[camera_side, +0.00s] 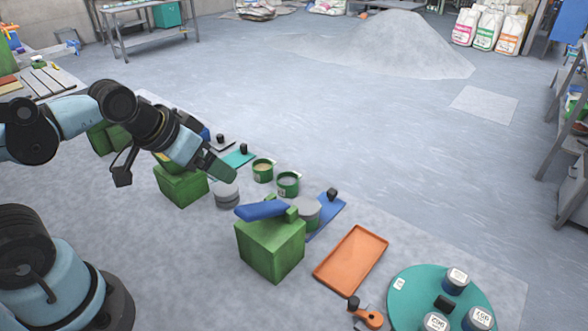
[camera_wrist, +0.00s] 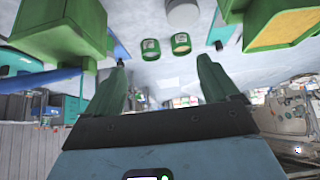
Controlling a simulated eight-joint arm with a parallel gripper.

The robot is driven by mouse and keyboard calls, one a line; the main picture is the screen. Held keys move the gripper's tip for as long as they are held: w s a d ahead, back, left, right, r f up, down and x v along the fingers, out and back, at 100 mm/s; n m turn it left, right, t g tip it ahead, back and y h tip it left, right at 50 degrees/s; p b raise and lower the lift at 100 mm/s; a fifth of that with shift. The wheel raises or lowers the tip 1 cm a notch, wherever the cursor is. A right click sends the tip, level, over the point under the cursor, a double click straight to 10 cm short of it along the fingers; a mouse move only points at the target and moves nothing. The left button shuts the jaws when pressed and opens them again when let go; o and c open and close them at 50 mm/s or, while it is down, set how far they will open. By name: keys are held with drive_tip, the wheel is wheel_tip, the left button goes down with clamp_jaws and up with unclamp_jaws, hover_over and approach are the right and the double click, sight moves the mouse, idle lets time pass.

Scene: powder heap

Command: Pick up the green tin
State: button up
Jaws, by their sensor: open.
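Two small open green tins stand side by side on the floor mat in the side view, a farther one (camera_side: 263,171) with tan contents and a nearer one (camera_side: 288,185) with grey contents. In the wrist view two green tins (camera_wrist: 150,49) (camera_wrist: 181,44) show beyond and between the fingertips. I cannot tell which one the task names. My gripper (camera_side: 222,173), with green fingers, is left of the tins and above the mat, apart from them. In the wrist view my gripper (camera_wrist: 163,62) is open with nothing between its fingers.
A grey tin (camera_side: 227,195) stands below my gripper. Green blocks (camera_side: 180,187) (camera_side: 270,248) flank the tins; a blue piece (camera_side: 262,210) lies on the nearer block. An orange tray (camera_side: 350,260) and a teal disc (camera_side: 405,310) with tins lie right. Open floor surrounds the powder heap (camera_side: 400,48).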

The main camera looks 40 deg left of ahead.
drive_tip(key=n+g, duration=0.7)
drive_tip(key=n, duration=0.1)
approach(306, 202)
drive_tip(key=shift+a, duration=0.3)
drive_tip(key=shift+d+f, duration=0.15)
drive_tip(key=shift+f, duration=0.35)
wheel_tip(306, 202, down, 11)
drive_tip(key=shift+d+f, duration=0.15)
drive_tip(key=c, duration=1.1)
